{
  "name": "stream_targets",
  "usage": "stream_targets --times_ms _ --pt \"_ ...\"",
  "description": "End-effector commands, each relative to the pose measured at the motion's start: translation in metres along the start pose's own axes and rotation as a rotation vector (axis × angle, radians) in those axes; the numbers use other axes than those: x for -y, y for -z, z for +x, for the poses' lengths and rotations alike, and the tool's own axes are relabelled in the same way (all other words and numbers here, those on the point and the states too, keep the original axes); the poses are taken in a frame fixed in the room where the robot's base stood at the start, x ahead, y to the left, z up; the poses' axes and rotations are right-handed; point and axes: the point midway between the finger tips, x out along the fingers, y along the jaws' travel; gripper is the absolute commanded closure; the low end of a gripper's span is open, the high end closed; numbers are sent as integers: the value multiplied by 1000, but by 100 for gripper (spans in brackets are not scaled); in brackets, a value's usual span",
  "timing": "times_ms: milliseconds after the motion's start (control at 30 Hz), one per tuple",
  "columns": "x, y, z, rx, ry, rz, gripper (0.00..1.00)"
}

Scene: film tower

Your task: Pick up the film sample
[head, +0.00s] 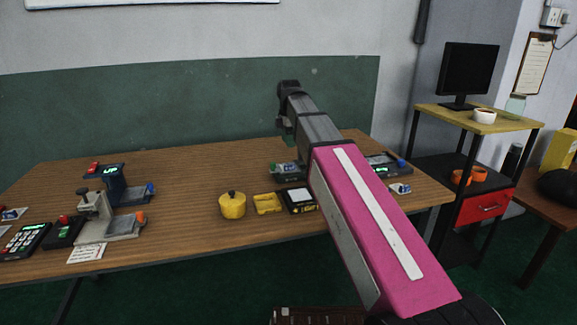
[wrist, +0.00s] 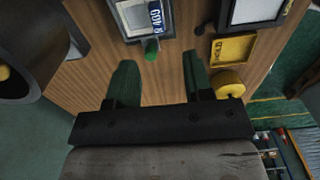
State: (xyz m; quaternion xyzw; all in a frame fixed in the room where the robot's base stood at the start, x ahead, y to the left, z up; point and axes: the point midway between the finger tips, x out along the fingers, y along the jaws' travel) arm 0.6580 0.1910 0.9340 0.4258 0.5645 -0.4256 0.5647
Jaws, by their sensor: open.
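My gripper (wrist: 158,80) is open and empty over the table in the wrist view, its two dark green fingers apart with bare wood between them. Just beyond the fingertips is a grey device (wrist: 126,21) with a green knob (wrist: 151,46). A small blue-and-white labelled piece (wrist: 157,17) lies on it; I cannot tell for certain whether this is the film sample. In the head view the device (head: 288,170) shows below my gripper, partly hidden by my arm.
A yellow tray (wrist: 232,48) and a yellow round pot (wrist: 229,82) lie right of my gripper; a black device with a white panel (head: 299,198) is beside them. More devices (head: 110,225) stand at the table's left. Bare wood (head: 190,165) lies between.

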Motion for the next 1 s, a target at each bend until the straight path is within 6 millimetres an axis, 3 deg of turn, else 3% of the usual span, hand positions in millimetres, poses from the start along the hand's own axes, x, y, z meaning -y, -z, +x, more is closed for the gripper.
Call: stream_targets --times_ms 300,567,1000 --pt "1 0 41 0 3 0 53" --pt "-1 -1 56 0 1 0 53" --pt "-4 -3 102 0 1 0 53"
